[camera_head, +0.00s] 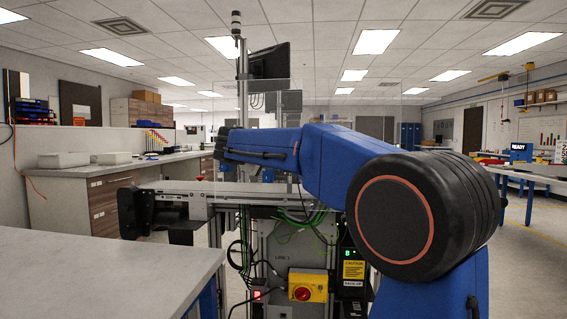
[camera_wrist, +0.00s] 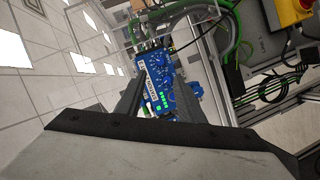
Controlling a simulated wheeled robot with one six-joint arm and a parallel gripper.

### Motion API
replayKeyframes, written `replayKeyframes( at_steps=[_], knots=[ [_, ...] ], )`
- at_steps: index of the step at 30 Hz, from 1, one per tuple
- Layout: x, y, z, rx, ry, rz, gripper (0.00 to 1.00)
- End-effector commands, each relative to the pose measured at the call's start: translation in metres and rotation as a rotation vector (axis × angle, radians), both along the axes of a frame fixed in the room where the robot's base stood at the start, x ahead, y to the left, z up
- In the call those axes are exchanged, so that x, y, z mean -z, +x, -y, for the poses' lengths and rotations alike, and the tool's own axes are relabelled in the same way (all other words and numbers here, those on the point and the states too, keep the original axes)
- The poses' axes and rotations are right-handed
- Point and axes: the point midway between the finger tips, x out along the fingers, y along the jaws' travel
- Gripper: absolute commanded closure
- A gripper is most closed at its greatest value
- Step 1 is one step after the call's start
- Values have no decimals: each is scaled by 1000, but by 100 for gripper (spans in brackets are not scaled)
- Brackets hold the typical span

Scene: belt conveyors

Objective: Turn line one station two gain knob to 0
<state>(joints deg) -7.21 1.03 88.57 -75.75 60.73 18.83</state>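A blue panel (camera_wrist: 166,72) with a white label strip and several lit green indicators shows in the middle of the wrist view, turned at a slant. Small dark and pale parts are on its face, too small to tell which is the gain knob. My gripper (camera_wrist: 158,98) shows as two dark grey fingers, one on each side of the panel's lower part, with a gap between them. Nothing is visibly held. The fingers' distance from the panel cannot be told. In the head view my blue arm reaches over the line, and the gripper is hidden.
A cabinet marked LINE 1 (camera_head: 281,274) stands under the conveyor (camera_head: 190,187), with a yellow box bearing a red knob (camera_head: 304,286) and green cables (camera_head: 300,222). A grey worktop (camera_head: 90,270) is at front left. Clear panels stand behind the conveyor. Open floor lies at right.

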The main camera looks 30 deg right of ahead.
Motion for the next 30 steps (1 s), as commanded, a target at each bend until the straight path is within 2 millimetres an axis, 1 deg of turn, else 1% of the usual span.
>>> replayKeyframes(
  at_steps=[1,6,9,13,24,25,26,29,30],
  knots=[
    [-3,-7,-10,-4,0,1,65],
    [-9,-24,-33,-3,0,1,65],
    [-11,-32,-42,-2,0,0,65],
    [-13,-37,-50,-2,0,0,65],
    [-14,-40,-53,0,0,0,65],
    [-14,-40,-53,0,1,0,72],
    [-14,-41,-52,0,5,3,76],
    [-17,-45,-44,0,73,46,76],
    [-19,-48,-37,1,128,81,76]
  ],
)
